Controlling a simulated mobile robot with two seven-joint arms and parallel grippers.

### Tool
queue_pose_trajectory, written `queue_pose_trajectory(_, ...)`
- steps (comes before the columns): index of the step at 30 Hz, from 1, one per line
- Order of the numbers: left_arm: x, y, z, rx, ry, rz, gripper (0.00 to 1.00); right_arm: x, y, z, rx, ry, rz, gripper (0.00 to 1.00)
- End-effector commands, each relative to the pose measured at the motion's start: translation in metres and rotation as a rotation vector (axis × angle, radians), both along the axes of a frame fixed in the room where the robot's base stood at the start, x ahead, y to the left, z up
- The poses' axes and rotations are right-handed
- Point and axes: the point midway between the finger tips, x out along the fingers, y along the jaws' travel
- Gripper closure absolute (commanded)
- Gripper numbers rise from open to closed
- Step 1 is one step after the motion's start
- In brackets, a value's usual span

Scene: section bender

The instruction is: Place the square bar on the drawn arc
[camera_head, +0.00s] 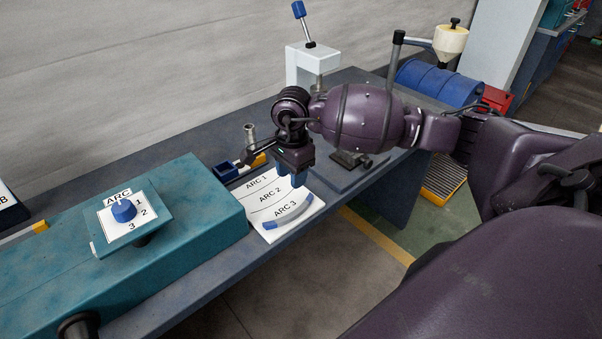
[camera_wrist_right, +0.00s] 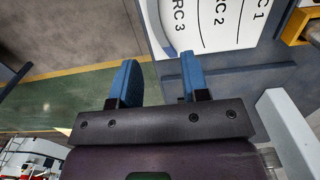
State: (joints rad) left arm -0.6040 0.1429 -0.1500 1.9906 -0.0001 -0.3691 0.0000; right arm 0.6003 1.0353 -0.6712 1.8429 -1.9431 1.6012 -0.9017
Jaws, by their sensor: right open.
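A white sheet (camera_head: 258,196) with the curves ARC 1, ARC 2 and ARC 3 lies on the bench. The sheet also shows in the right wrist view (camera_wrist_right: 215,12). My right gripper (camera_head: 292,182) is above the sheet's right side near ARC 3. Its blue fingers (camera_wrist_right: 158,82) are apart with nothing between them. My left gripper is not in view.
A teal machine housing (camera_head: 200,205) with an ARC dial (camera_head: 123,211) stands left of the sheet. A blue tray (camera_head: 226,172) and a small metal post (camera_head: 250,134) are behind it. A white press (camera_head: 302,65) and a blue drum (camera_head: 437,82) are further back.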

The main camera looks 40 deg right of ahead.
Motion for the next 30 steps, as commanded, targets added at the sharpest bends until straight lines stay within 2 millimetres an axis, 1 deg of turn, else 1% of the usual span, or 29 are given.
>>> queue_pose_trajectory(2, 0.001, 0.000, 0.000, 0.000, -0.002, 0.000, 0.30, -0.009, 0.019, -0.012, 0.091, 0.025, -0.017, 0.58)
queue_pose_trajectory(4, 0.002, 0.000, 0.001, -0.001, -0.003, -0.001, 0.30, -0.022, 0.047, -0.026, 0.235, 0.060, -0.061, 0.58)
queue_pose_trajectory(5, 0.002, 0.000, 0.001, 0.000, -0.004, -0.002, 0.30, -0.029, 0.062, -0.032, 0.314, 0.082, -0.090, 0.58)
queue_pose_trajectory(6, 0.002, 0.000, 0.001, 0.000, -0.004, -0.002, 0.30, -0.039, 0.083, -0.038, 0.430, 0.116, -0.138, 0.58)
queue_pose_trajectory(7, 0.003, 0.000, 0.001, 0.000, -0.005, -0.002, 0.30, -0.046, 0.100, -0.041, 0.524, 0.145, -0.182, 0.58)
queue_pose_trajectory(9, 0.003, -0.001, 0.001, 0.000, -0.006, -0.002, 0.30, -0.061, 0.135, -0.042, 0.746, 0.222, -0.308, 0.58)
queue_pose_trajectory(11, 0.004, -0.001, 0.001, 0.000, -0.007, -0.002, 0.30, -0.070, 0.159, -0.038, 0.928, 0.296, -0.436, 0.58)
queue_pose_trajectory(12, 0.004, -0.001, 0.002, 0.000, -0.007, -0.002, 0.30, -0.075, 0.171, -0.034, 1.044, 0.351, -0.529, 0.58)
queue_pose_trajectory(14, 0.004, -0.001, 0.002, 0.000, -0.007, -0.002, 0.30, -0.078, 0.184, -0.026, 1.213, 0.436, -0.681, 0.58)
queue_pose_trajectory(15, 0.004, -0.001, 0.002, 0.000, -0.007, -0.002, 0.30, -0.079, 0.189, -0.021, 1.321, 0.497, -0.789, 0.58)
queue_pose_trajectory(17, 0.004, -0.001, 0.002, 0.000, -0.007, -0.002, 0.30, -0.077, 0.191, -0.015, 1.473, 0.592, -0.963, 0.58)
queue_pose_trajectory(18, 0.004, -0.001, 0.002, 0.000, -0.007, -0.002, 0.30, -0.076, 0.189, -0.013, 1.568, 0.658, -1.087, 0.58)
queue_pose_trajectory(20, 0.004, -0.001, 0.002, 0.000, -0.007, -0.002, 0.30, -0.072, 0.180, -0.013, 1.701, 0.762, -1.281, 0.58)
queue_pose_trajectory(21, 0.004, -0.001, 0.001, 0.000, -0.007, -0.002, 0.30, -0.071, 0.172, -0.015, 1.783, 0.834, -1.415, 0.58)
queue_pose_trajectory(23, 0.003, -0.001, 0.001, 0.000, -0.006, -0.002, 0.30, -0.069, 0.155, -0.024, 1.894, 0.945, -1.627, 0.58)
queue_pose_trajectory(24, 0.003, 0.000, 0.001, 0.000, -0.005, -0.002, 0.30, -0.070, 0.143, -0.033, 1.961, 1.021, -1.773, 0.58)
queue_pose_trajectory(26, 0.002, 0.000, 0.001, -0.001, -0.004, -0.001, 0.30, -0.074, 0.123, -0.050, 2.046, 1.140, -2.000, 0.58)
queue_pose_trajectory(27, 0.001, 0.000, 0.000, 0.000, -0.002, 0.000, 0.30, -0.080, 0.109, -0.065, -1.959, -1.144, 2.021, 0.58)
queue_pose_trajectory(29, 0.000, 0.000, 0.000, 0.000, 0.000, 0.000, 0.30, -0.093, 0.090, -0.090, -1.720, -1.080, 1.923, 0.58)
queue_pose_trajectory(30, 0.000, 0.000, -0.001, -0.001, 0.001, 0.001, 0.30, -0.104, 0.078, -0.107, -1.573, -1.039, 1.854, 0.58)
